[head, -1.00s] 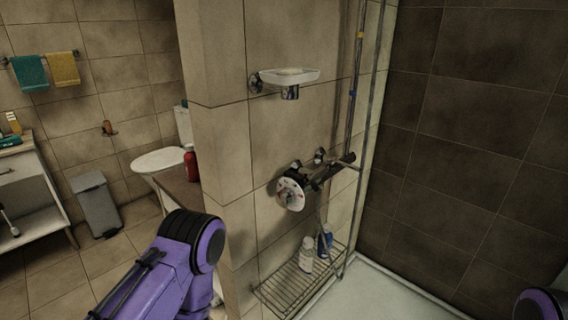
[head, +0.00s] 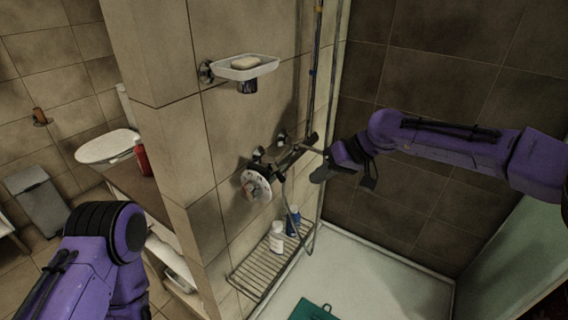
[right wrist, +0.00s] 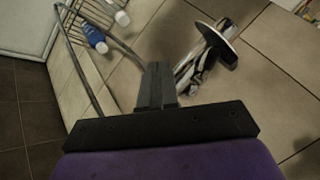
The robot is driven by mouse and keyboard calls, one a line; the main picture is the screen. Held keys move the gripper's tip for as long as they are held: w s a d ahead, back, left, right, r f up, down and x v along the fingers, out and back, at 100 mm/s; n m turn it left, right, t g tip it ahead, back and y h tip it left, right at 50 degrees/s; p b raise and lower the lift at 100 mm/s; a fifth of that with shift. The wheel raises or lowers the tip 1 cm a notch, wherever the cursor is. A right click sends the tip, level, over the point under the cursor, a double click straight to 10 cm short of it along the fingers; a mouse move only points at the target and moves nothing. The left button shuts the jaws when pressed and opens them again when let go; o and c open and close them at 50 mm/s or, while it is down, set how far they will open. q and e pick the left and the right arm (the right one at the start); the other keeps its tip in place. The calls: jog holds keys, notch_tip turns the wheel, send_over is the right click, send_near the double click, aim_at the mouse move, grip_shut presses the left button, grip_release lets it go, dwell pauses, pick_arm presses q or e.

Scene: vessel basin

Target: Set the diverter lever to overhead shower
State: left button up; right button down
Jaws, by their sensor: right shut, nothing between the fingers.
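The shower mixer is a dark horizontal bar (head: 292,156) on the tiled wall. A round white dial plate (head: 250,184) with small coloured marks is on its near left end. In the right wrist view, the plate shows nearly edge-on as a dark disc (right wrist: 217,46) beside chrome fittings (right wrist: 190,65). I cannot make out the lever or its setting clearly. My right gripper (head: 320,175) is right of the mixer, apart from the dial. Its fingers (right wrist: 157,70) are together and empty. My left gripper is not in view; only part of the left arm shows.
A soap dish (head: 262,72) is above the mixer. Vertical pipes (head: 311,80) rise behind it. Below, a wire rack (head: 250,275) holds a white bottle (head: 277,240) and a blue bottle (head: 293,220). A hose (head: 313,232) hangs nearby. The space over the shower tray (head: 385,280) is mostly free.

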aim_at(276, 170)
notch_tip(276, 170, up, 7)
jog(key=w+d+n, duration=0.1)
jog(key=w+d, duration=0.1)
jog(key=d, duration=0.1)
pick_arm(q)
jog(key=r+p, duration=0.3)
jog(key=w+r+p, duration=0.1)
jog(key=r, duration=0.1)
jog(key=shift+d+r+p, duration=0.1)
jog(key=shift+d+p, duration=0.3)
pick_arm(e)
jog(key=s+a+f, duration=0.1)
jog(key=a+f, duration=0.4)
jog(key=a, duration=0.6)
jog(key=shift+s+f+n, duration=0.2)
jog(key=shift+f+n, duration=0.1)
jog(key=shift+f, duration=0.05)
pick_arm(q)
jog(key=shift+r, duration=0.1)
